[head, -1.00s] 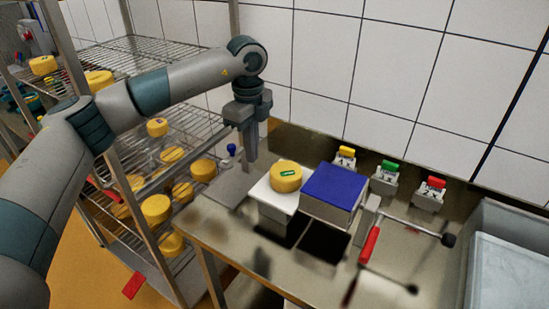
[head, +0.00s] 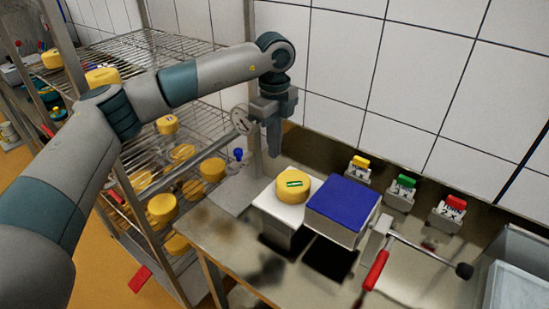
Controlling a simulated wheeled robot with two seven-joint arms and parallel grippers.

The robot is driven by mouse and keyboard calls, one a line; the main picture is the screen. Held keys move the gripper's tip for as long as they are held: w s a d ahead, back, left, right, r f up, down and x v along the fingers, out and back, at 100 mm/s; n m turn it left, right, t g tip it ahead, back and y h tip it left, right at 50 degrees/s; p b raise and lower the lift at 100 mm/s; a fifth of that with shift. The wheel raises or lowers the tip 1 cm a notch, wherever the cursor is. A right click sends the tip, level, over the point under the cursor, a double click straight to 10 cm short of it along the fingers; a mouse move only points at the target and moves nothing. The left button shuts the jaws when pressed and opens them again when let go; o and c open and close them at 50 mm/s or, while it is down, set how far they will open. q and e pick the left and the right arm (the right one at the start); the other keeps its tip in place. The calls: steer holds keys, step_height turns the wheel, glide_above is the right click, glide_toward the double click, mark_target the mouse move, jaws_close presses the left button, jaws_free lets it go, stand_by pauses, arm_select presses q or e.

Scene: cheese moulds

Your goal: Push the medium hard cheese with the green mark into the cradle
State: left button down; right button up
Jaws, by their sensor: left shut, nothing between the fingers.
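The yellow cheese wheel with the green mark (head: 293,188) sits on a white plate on a stand (head: 268,206), close beside a blue-topped block (head: 342,204). My left gripper (head: 274,152) points down with its fingers together and empty. In the picture it is just above and slightly left of the cheese, toward the wall, and appears apart from it. Which part is the cradle I cannot tell for sure. My right gripper is not in view.
Yellow (head: 360,166), green (head: 402,190) and red (head: 450,212) topped blocks stand along the wall. A red-handled lever (head: 376,270) is at the front right, near a grey tub (head: 515,280). A wire rack (head: 165,150) with several cheeses stands left.

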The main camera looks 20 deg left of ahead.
mark_target(307, 189)
arm_select(q)
step_height(307, 189, down, 8)
steer(key=p, duration=0.3)
steer(key=shift+f, duration=0.15)
steer(key=shift+f+p, duration=0.4)
steer(key=shift+f, duration=0.2)
steer(key=s+d+b, duration=0.1)
steer(key=d, duration=0.2)
steer(key=s+d+b, duration=0.1)
steer(key=d, duration=0.2)
steer(key=s+d+b, duration=0.1)
steer(key=d, duration=0.2)
steer(key=shift+s+d+f+b, duration=0.1)
steer(key=shift+s+d+b, duration=0.2)
steer(key=shift+b, duration=0.1)
steer(key=shift+s+d, duration=0.1)
steer(key=shift+d, duration=0.1)
steer(key=shift+a, duration=0.1)
steer(key=shift+r, duration=0.25)
